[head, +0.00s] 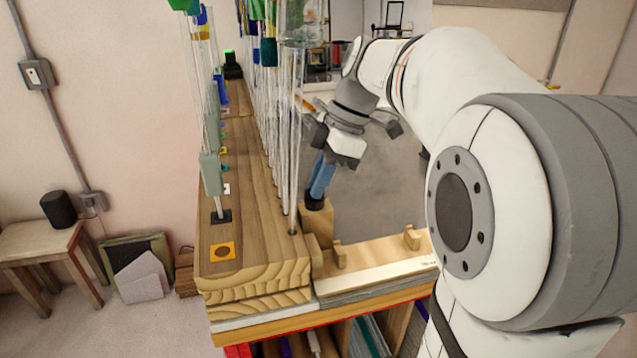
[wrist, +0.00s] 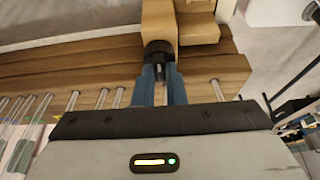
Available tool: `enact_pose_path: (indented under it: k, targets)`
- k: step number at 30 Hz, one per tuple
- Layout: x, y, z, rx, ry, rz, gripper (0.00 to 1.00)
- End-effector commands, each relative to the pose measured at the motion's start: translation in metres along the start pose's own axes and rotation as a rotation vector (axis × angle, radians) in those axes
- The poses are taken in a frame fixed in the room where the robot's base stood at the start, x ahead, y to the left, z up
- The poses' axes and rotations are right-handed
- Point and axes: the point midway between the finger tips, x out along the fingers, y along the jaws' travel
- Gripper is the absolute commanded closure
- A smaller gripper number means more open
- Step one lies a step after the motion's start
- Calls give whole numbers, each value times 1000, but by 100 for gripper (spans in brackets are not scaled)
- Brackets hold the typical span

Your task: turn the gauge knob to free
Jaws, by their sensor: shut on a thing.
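The gauge knob, a small black knob (wrist: 158,62), sits against a light wooden block (wrist: 160,22) in the wrist view. My gripper (wrist: 160,75) has its two blue fingers closed around the sides of the knob. In the head view my gripper (head: 320,190) points down at the wooden block (head: 317,222) beside the long rod rack. I cannot read any marking that shows the knob's setting.
The long wooden rack (head: 270,262) holds several upright clear glass rods (head: 283,130) close to the left of my gripper. A pale wooden ledge with pegs (head: 375,262) lies at the front right. Open floor (head: 385,195) lies behind the ledge.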

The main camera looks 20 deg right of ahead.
Motion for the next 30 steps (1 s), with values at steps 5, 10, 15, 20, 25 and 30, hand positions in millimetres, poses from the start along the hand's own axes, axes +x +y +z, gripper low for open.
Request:
enact_pose_path:
  k: [5, 10, 15, 20, 25, 30]
  targets:
    - [0, 0, 0, 2, 0, 0, 100]
    - [0, 0, 0, 1, 0, 0, 79]
    - [0, 0, 0, 1, 0, 0, 67]
    - [0, 0, 1, 1, 0, -1, 67]
    - [-11, 0, 1, 1, 0, 1, 67]
    - [-41, 1, 1, 2, -1, 3, 67]
